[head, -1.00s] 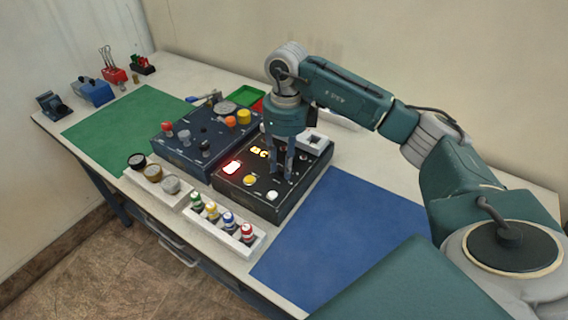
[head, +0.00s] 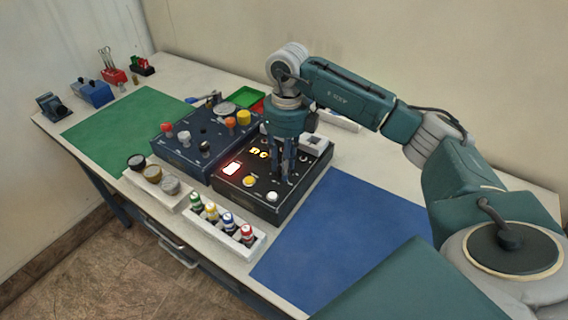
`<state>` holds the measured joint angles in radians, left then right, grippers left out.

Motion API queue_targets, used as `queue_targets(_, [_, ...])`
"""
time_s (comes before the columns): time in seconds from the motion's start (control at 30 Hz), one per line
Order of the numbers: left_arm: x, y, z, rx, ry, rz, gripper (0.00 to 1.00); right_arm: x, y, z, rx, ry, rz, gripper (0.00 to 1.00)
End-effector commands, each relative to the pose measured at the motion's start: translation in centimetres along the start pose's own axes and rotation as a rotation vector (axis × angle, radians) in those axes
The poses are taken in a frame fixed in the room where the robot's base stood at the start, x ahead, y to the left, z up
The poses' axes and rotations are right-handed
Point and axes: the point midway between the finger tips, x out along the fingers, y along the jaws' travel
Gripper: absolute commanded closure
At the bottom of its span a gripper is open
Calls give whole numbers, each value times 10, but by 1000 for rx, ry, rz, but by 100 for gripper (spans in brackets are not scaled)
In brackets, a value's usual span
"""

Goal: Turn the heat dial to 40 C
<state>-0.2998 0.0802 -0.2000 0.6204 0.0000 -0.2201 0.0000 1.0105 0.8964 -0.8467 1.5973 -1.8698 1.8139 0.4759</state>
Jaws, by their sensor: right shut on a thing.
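The black control box (head: 240,190) stands in the middle of the table with a lit red-white panel (head: 232,168), yellow lit characters (head: 263,153), a yellow knob (head: 249,181) and a white knob (head: 271,196) on top. My right gripper (head: 286,177) points down over the right part of this box. It is shut on a small part at the box top, which I take to be the heat dial; the fingers hide most of it, and its setting cannot be read. My left gripper is not in view.
A blue-grey box (head: 185,150) with several coloured knobs stands left of the black box. A white rack of small bottles (head: 215,226) and a tray of round jars (head: 150,183) lie in front. The blue mat (head: 340,245) and green mat (head: 125,130) are clear.

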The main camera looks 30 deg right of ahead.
Motion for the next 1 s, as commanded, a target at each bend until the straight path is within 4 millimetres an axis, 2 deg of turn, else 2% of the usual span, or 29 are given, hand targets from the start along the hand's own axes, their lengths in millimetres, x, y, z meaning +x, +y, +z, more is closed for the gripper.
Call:
queue_targets(0.03, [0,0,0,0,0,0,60,-4,0,4,2,-17,1,99])
queue_targets(0.07, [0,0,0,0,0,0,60,-4,0,4,2,-17,1,71])
queue_targets(0.13, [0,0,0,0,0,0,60,-4,-1,4,2,-16,0,57])
queue_targets(0.17, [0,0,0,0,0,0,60,-4,-1,4,2,-15,0,54])
queue_targets(0.43, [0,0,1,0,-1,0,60,-2,0,2,0,-7,0,54])
queue_targets(0.57, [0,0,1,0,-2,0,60,-11,0,2,0,-8,0,54])
queue_targets(1.0, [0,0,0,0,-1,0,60,-98,0,3,0,-12,0,54])
